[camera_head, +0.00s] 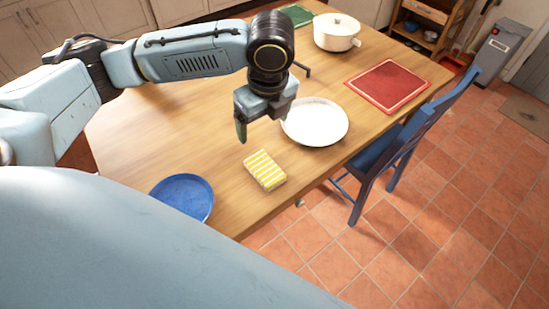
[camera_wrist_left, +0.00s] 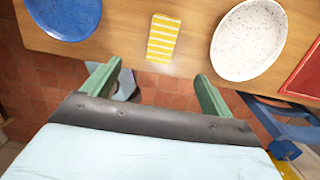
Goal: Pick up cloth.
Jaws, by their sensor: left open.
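The cloth (camera_head: 264,170) is a folded yellow and white striped piece lying flat on the wooden table near its front edge. It also shows in the left wrist view (camera_wrist_left: 163,38), between the blue plate and the white plate. My left gripper (camera_head: 242,130) is above the table, up and behind the cloth in the head view, and touches nothing that I can see. In the left wrist view its two green fingers (camera_wrist_left: 153,84) are wide apart with nothing between them. My right gripper is not in view.
A blue plate (camera_head: 182,197) is left of the cloth and a white speckled plate (camera_head: 315,122) is behind it to the right. A red mat (camera_head: 388,86), a white pot (camera_head: 336,32) and a green item (camera_head: 297,15) are farther back. A blue chair (camera_head: 405,140) stands against the table's right side.

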